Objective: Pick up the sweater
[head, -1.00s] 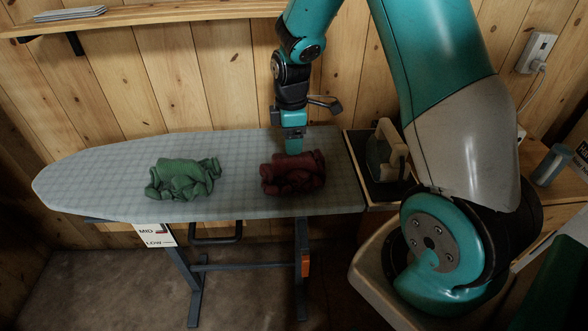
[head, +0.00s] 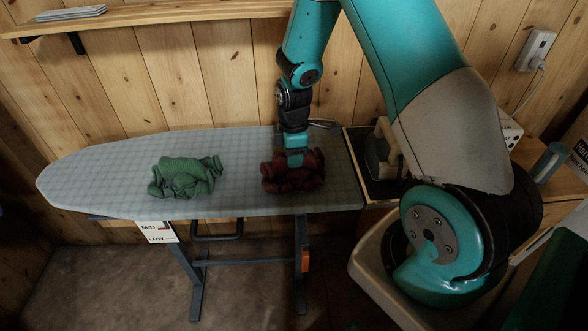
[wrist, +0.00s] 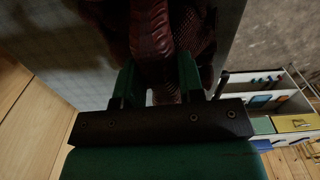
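A crumpled dark red knitted garment (head: 310,176) lies on the right part of the ironing board. A crumpled green knitted garment (head: 186,177) lies further left on the board. Which one is called the sweater I cannot tell. My gripper (head: 295,163) is down at the red garment, pointing downward. In the wrist view, my gripper's (wrist: 156,80) two green fingers stand apart, one on each side of a ribbed red fold (wrist: 152,40). The gripper looks open around the fold. The fingertips are partly hidden by cloth.
The ironing board (head: 100,180) has bare room at its left end and between the garments. An iron (head: 384,150) stands on a dark rest just right of the board. A wooden shelf (head: 160,14) runs along the plank wall behind.

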